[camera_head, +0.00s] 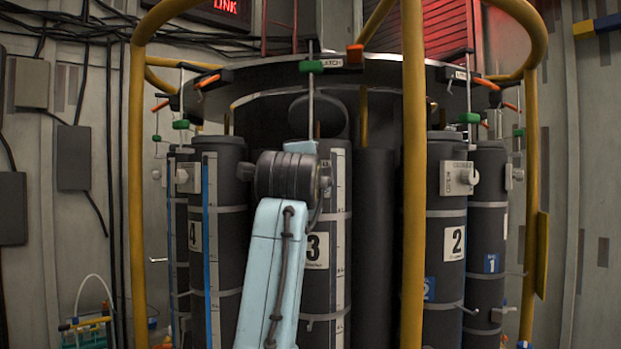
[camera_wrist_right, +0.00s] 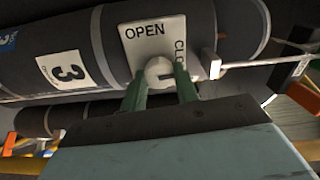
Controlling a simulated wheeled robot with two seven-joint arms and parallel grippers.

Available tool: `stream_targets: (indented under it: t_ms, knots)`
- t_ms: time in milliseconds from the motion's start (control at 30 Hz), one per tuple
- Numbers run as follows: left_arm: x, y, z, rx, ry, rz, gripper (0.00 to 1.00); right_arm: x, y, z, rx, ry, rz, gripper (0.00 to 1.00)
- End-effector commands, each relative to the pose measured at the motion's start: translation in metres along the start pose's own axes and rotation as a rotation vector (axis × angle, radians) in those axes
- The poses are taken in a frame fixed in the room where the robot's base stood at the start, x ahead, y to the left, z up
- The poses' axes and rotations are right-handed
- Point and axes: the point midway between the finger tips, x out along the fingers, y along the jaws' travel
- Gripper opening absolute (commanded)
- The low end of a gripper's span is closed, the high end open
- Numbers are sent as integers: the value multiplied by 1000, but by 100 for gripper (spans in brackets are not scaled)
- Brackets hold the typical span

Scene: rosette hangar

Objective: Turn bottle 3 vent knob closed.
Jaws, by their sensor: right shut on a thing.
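Bottle 3 (camera_head: 318,290), a dark cylinder with a white "3" label (camera_head: 316,250), stands in the middle of the head view, partly behind my pale blue arm. In the right wrist view bottle 3 (camera_wrist_right: 105,50) lies across the top of the picture. Its round white vent knob (camera_wrist_right: 158,70) sits on a pale plate (camera_wrist_right: 145,36) marked "OPEN" and, partly hidden, "CLO…". The two green fingers of my right gripper (camera_wrist_right: 162,84) are shut on the knob, one on each side. A dark mark shows on the knob's lower edge. My left gripper is in neither view.
Bottles 4 (camera_head: 227,270), 2 (camera_head: 445,290) and 1 (camera_head: 488,220) stand around bottle 3. A yellow post (camera_head: 413,200) rises right of my arm, with another yellow post (camera_head: 137,200) at the left. A thin pale rod (camera_wrist_right: 255,63) runs right of the plate.

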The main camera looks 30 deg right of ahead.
Motion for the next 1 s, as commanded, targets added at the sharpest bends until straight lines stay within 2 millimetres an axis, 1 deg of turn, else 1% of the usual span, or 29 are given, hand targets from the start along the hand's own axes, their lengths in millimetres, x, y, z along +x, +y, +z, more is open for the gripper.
stream_targets:
  t_ms: [100, 300, 800, 833, 967, 1000]
  knots:
    - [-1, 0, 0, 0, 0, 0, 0, 0, 1, 0, 51, 0, 4, 7]
    - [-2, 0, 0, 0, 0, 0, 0, 0, 2, 0, 99, 0, 4, 7]
    - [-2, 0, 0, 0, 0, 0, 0, 0, 2, 0, 115, 1, 4, 7]
    - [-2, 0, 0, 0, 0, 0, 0, 0, 2, 0, 115, 1, 4, 34]
    - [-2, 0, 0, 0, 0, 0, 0, 0, 2, 0, 114, 1, 3, 51]
    - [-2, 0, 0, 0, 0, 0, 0, 0, 1, 0, 114, 1, 3, 52]
